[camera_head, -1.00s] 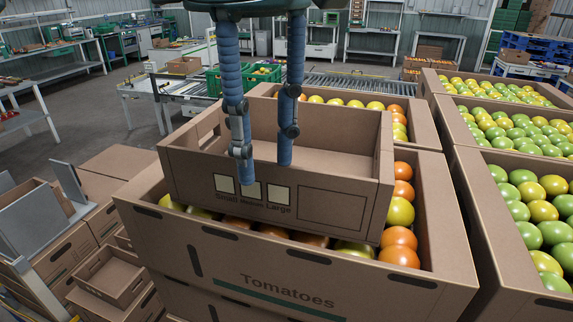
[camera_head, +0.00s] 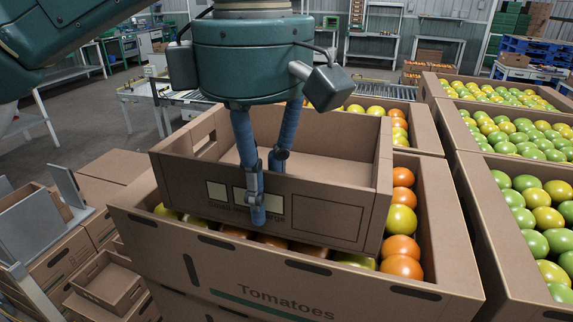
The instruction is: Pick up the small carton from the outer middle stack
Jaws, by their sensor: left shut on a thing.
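A brown open-topped small carton (camera_head: 328,208) with pale label squares sits over the tomatoes of the large "Tomatoes" box in the middle of the head view. My left gripper (camera_head: 266,193) comes down over it from above. It is shut on the carton's front wall, with one blue finger outside across the label and the other inside. The inner fingertip is hidden behind the wall. The carton looks empty where I see into it. I cannot tell whether its base touches the tomatoes. My right gripper is not in view.
The large box (camera_head: 265,270) holds red, orange and yellow tomatoes under the carton. More boxes of green and yellow tomatoes (camera_head: 530,242) stand close on the right. Stacks of smaller cartons (camera_head: 108,285) stand at the lower left. A roller conveyor (camera_head: 375,88) runs behind.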

